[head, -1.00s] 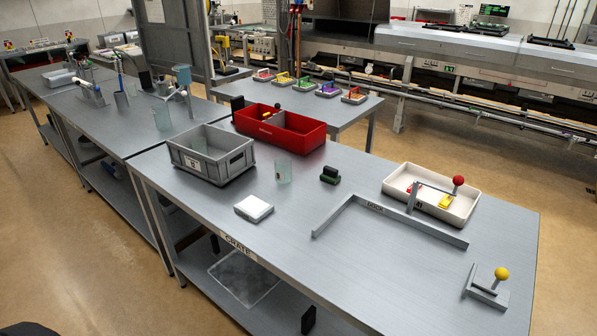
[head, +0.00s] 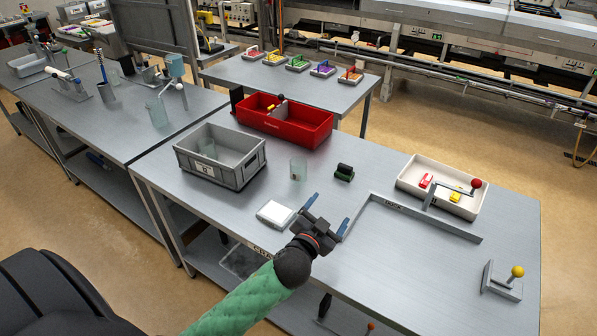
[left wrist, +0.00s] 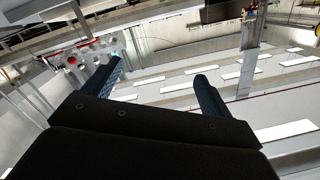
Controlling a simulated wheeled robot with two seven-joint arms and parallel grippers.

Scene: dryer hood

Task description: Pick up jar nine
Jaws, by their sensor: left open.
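My right gripper is not in view.
A white block (head: 276,214) lies left of my left gripper. A dark green and black block (head: 344,172) sits right of the jar. A red divided bin (head: 312,138) stands behind. A grey angled rail (head: 425,219), white tray (head: 408,188) and yellow-knobbed lever (head: 517,271) are at right.

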